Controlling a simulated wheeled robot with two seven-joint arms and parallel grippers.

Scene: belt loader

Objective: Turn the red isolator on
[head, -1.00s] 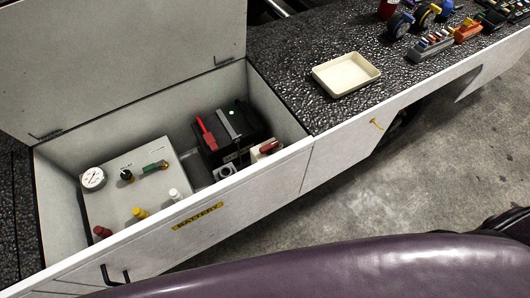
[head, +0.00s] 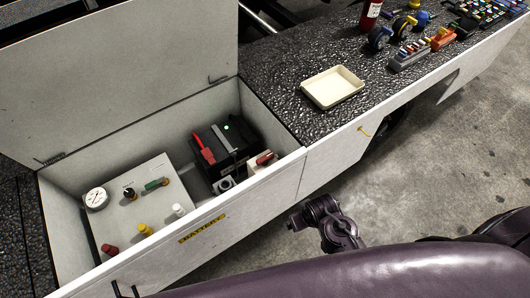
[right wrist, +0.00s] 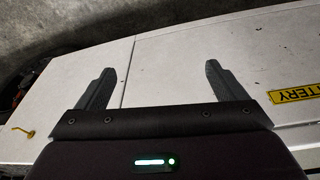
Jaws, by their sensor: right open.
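A red isolator knob (head: 265,158) sits on a small pale block in the right front corner of the open battery compartment. Its exact switch position is too small to tell. My right arm shows in the head view outside the compartment, in front of its white front wall. In the right wrist view my right gripper (right wrist: 155,72) is open and empty, its two fingers apart in front of the white panel. The isolator is not in the right wrist view. My left gripper is not in view.
A black battery unit (head: 232,147) with a red handle (head: 203,149) stands beside the isolator. A grey panel (head: 148,205) with a gauge and several knobs is at left. The raised lid (head: 120,70) stands behind. A cream tray (head: 333,88) lies on the deck.

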